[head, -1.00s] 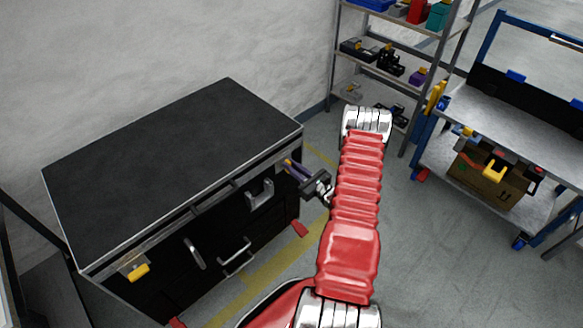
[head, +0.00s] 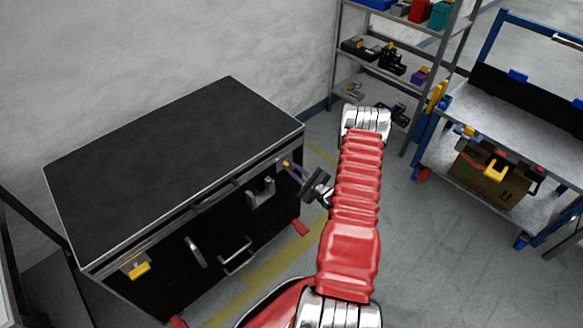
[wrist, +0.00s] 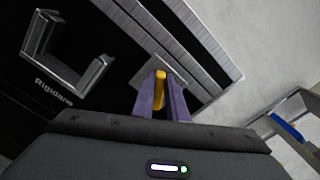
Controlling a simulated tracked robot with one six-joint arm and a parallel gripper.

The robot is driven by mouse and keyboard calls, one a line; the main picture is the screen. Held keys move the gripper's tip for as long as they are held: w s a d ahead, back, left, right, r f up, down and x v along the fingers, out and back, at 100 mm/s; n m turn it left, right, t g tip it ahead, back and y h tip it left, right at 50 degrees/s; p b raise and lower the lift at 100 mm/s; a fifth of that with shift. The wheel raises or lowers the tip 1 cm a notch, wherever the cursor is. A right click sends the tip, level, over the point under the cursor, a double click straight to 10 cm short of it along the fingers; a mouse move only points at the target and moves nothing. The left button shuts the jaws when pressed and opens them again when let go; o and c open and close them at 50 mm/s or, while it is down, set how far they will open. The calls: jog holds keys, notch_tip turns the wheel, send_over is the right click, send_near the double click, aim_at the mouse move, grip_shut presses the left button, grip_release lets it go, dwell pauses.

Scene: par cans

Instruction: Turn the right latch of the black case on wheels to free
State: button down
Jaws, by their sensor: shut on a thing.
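The black case (head: 170,150) stands at the left in the head view, its latch side facing me. My gripper (head: 289,167) is at the right end of that side, just below the lid. The right latch (wrist: 160,88) is yellow and sits on a metal plate. My gripper's purple fingers (wrist: 161,105) are shut on it, one on each side, in the wrist view. The latch's yellow tip (head: 287,164) also shows between the fingers in the head view. The left latch (head: 138,271), also yellow, is at the case's other end.
A metal handle (wrist: 66,55) projects from the case beside the right latch. A shelf rack (head: 400,75) stands at the back. A blue-framed workbench (head: 500,125) with a cardboard box (head: 488,183) stands at the right. The floor between is clear.

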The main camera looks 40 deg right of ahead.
jog(key=n, duration=0.4)
jog(key=a+f+n, duration=0.1)
jog(key=shift+n, duration=0.4)
jog(key=n, duration=0.2)
jog(key=f+n, duration=0.1)
jog(key=n, duration=0.2)
jog(key=shift+a, duration=0.15)
jog(key=shift+n, duration=0.3)
jog(key=c, duration=1.8)
grip_release()
jog(key=shift+r, duration=0.1)
jog(key=shift+o, duration=0.2)
jog(key=shift+s, duration=0.1)
jog(key=s, duration=1.3)
jog(key=shift+s+d, duration=0.3)
jog(key=shift+s, duration=0.05)
